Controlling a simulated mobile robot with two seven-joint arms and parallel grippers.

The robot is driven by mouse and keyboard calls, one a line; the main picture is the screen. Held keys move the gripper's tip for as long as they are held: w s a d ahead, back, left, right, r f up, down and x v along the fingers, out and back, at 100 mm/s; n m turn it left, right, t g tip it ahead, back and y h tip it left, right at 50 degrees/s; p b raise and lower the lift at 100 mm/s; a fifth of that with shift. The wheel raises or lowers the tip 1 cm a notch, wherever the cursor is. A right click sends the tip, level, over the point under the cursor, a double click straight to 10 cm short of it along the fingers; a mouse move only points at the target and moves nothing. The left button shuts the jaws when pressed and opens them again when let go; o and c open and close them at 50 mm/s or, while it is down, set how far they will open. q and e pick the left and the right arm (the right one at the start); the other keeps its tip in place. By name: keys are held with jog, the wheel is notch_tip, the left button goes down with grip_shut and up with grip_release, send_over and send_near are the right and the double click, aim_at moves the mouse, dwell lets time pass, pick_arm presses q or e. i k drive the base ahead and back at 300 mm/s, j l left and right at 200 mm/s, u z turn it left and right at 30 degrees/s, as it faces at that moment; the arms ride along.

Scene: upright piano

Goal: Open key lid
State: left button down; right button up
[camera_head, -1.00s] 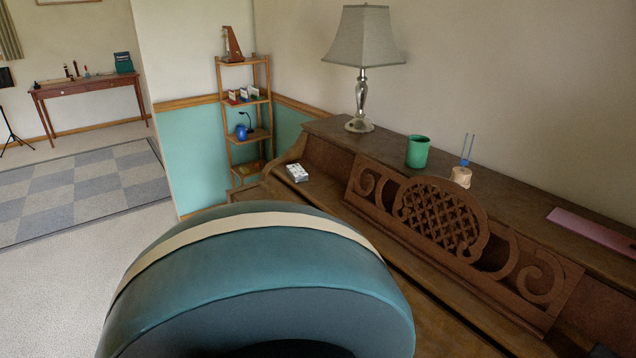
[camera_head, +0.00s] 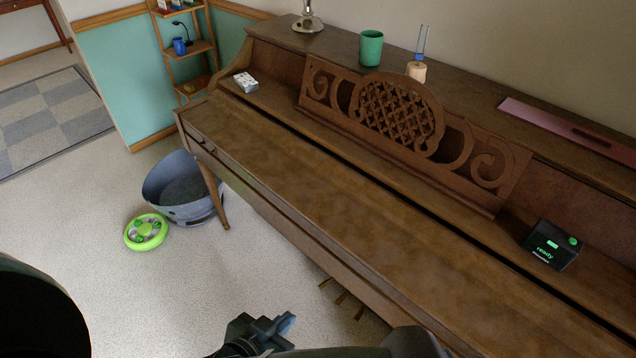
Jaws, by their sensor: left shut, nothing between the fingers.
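The key lid (camera_head: 330,205) is the long brown wooden panel across the front of the upright piano in the head view. It lies closed, and no keys show. My left gripper (camera_head: 282,324) is at the bottom of the view, in front of and apart from the piano. Its fingers are shut with nothing between them. My right gripper is not in view.
A carved music stand (camera_head: 400,118) rises behind the lid. A black box reading "ready" (camera_head: 551,245) and a small white box (camera_head: 246,82) sit on the ledge. A green cup (camera_head: 371,48) stands on top.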

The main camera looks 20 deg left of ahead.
aim_at(472, 300)
jog(key=u, duration=0.7)
jog(key=i+j+z, duration=0.1)
jog(key=j+z, duration=0.3)
jog(key=j, duration=0.95)
jog(key=k+j+z, duration=0.1)
jog(key=j+z, duration=0.3)
jog(key=j, duration=0.95)
jog(key=i+z, duration=0.1)
jog(key=i, duration=0.3)
jog(key=i+j+z, duration=0.1)
jog(key=i, duration=0.3)
